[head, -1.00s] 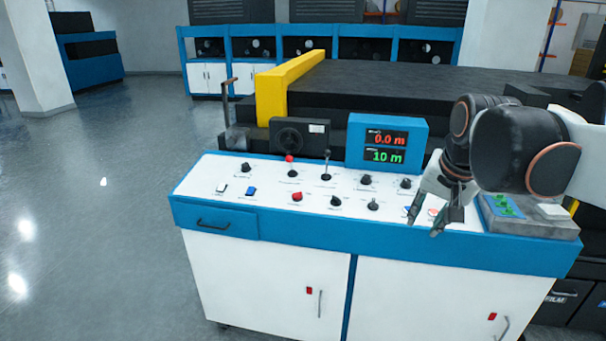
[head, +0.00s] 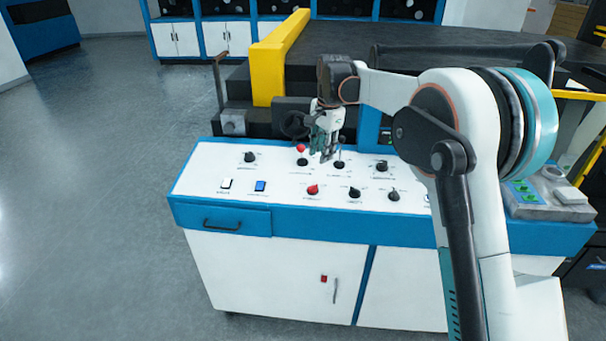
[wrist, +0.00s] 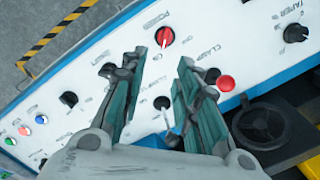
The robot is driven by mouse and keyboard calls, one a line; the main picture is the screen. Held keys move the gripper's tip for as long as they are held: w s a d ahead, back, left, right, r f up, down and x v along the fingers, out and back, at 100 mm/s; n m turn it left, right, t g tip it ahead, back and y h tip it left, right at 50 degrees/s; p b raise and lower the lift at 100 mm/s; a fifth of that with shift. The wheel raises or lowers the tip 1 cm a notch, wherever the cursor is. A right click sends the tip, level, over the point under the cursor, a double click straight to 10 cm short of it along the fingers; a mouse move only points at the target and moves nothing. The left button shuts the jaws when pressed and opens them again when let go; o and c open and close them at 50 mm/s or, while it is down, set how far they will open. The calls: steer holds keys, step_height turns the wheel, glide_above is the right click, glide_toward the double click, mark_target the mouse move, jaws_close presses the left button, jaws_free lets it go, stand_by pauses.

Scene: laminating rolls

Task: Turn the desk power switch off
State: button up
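The desk's white control panel (head: 210,165) carries knobs, levers and switches. A red knob (head: 313,190) sits in the front row; in the wrist view this red knob (wrist: 165,36) has a label beside it that seems to read POWER. Its on or off position cannot be told. My gripper (head: 322,156) is over the back row, by the red-ball lever (head: 301,148) and a black lever (head: 339,163). In the wrist view my gripper (wrist: 160,62) is open and empty, its fingers apart, pointing towards the strip between the red knob and the red ball (wrist: 226,83).
Black knobs (head: 354,193) stand right of the red knob. A dark speaker box (head: 290,115) and yellow guard (head: 270,75) are behind. My arm hides the panel's right part.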

mark_target(314, 185)
steer(key=f+b, duration=0.1)
steer(key=f, duration=0.3)
steer(key=w+a+f+b, duration=0.1)
steer(key=f, duration=0.4)
steer(key=w+a+f+b, duration=0.1)
steer(key=f, duration=0.4)
steer(key=shift+f+b, duration=0.1)
steer(key=shift+b, duration=0.3)
steer(key=shift+c, duration=0.5)
jaws_close()
